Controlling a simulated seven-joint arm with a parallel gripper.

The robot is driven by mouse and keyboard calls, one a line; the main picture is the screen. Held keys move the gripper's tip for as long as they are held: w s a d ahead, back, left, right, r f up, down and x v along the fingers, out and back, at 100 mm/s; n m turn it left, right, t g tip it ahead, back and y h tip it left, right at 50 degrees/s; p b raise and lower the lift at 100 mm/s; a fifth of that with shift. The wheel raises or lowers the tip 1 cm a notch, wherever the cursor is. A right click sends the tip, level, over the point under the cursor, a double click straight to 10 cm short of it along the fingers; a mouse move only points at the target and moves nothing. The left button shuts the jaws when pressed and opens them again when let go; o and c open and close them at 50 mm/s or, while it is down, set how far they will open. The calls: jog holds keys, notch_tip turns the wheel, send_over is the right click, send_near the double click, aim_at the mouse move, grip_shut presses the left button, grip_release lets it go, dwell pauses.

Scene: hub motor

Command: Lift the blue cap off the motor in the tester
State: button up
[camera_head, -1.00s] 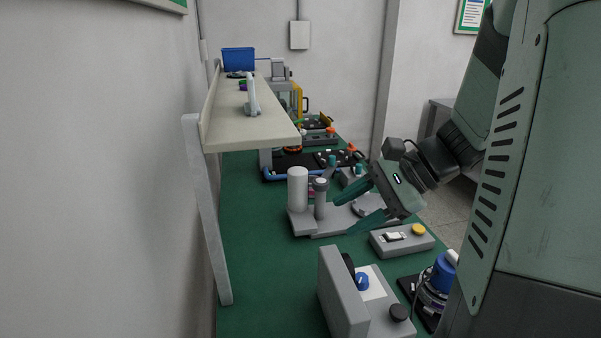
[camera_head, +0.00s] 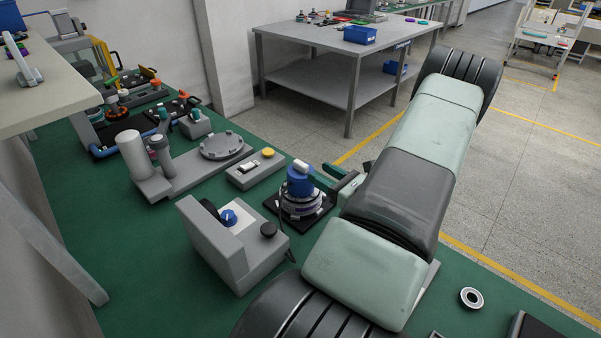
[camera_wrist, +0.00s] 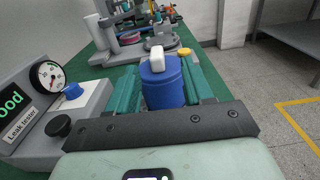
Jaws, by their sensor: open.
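The blue cap (camera_head: 300,184) with a white handle (camera_head: 302,166) on top sits upright on the round motor (camera_head: 302,205), on a black base. My gripper (camera_head: 322,182) is at the cap's right side in the head view, partly hidden by my arm. In the wrist view, the blue cap (camera_wrist: 163,88) stands between the two green fingers of my open gripper (camera_wrist: 163,76), one on each side. I cannot tell whether either finger touches it. The motor is hidden in that view. The grey leak tester (camera_head: 235,245) stands left of the motor; its wrist-view display (camera_wrist: 14,100) shows "ood", cut off.
A grey box with a yellow button (camera_head: 267,152) stands behind the motor. A grey fixture with a round plate (camera_head: 222,146) is farther left. A small ring part (camera_head: 471,297) lies on the green bench at right. A shelf (camera_head: 50,88) overhangs the left side.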

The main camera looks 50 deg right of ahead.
aim_at(307, 167)
jog(key=w, duration=0.8)
jog(key=shift+a, duration=0.25)
grip_shut()
